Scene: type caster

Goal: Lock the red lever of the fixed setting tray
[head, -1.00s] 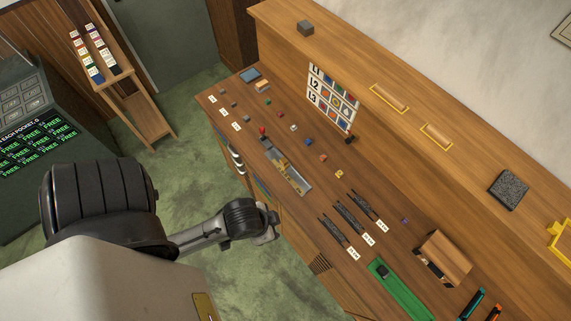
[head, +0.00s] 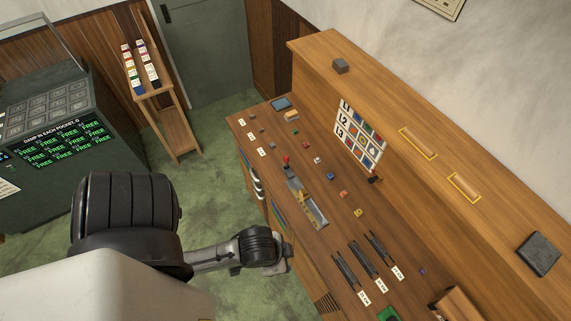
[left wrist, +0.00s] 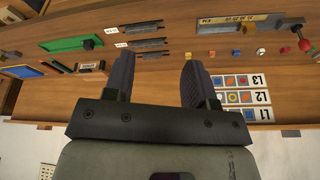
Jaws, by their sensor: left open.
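The setting tray (head: 311,208) is a narrow metal tray with a brass-coloured part, lying on the wooden bench. Its red lever (head: 286,160) stands up at the far end, with a round red knob. In the left wrist view the tray (left wrist: 238,19) is at the top, and the red knob (left wrist: 305,45) is at the right edge. My left gripper (left wrist: 156,75) is open and empty, its two dark fingers apart and clear of the tray and lever. In the head view my left arm reaches in from the left, its end beside the bench's front edge. My right gripper is out of view.
Several small coloured blocks (head: 343,194) lie behind the tray. Dark racks (head: 361,258) with white labels lie nearer. A picture chart (head: 360,136) stands at the raised back shelf (head: 420,110). Open green floor (head: 215,130) lies left of the bench.

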